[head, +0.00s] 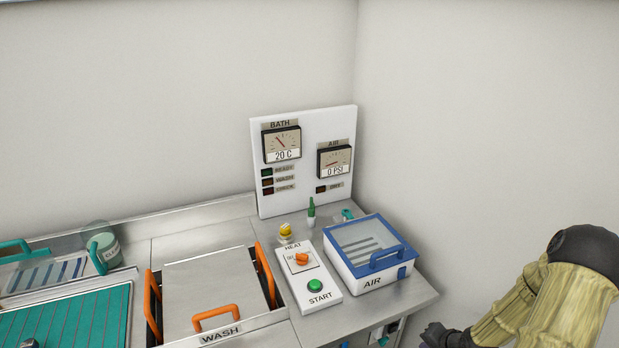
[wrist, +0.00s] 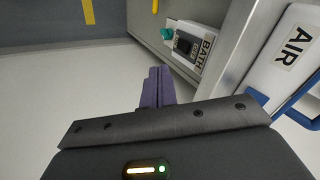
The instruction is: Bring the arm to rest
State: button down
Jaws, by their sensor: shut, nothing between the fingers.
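My arm, in a tan sleeve, reaches in from the right edge of the head view. My gripper (wrist: 158,75) shows in the wrist view as two purple fingers pressed together, with nothing between them. Its dark end (head: 437,336) shows at the bottom of the head view, right of the bench corner. It is apart from the bench front and touches nothing that I can see. Below the fingers in the wrist view is pale floor.
The steel bench (head: 404,296) carries a blue-lidded AIR box (head: 368,252), a HEAT/START control box (head: 311,286) and a WASH bath with orange handles (head: 213,318). A gauge panel (head: 304,162) stands behind. A BATH switch box (wrist: 193,47) is on the bench front.

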jog(key=s+a+r+n+g+p, duration=0.1)
jog(key=s+a+r+n, duration=0.2)
jog(key=r, duration=0.6)
jog(key=s+a+r+n+g+h+p, duration=0.1)
jog(key=s+a+r+n+p, duration=0.1)
jog(key=a+r, duration=0.6)
jog(key=s+a+r+n+g+h+p, duration=0.1)
jog(key=s+a+r+n, duration=0.3)
jog(key=r, duration=0.7)
jog(key=shift+s+a+n+p, duration=0.4)
jog(key=shift+s+a+p, duration=0.05)
jog(key=shift+s+a, duration=0.4)
jog(key=shift+r, duration=0.1)
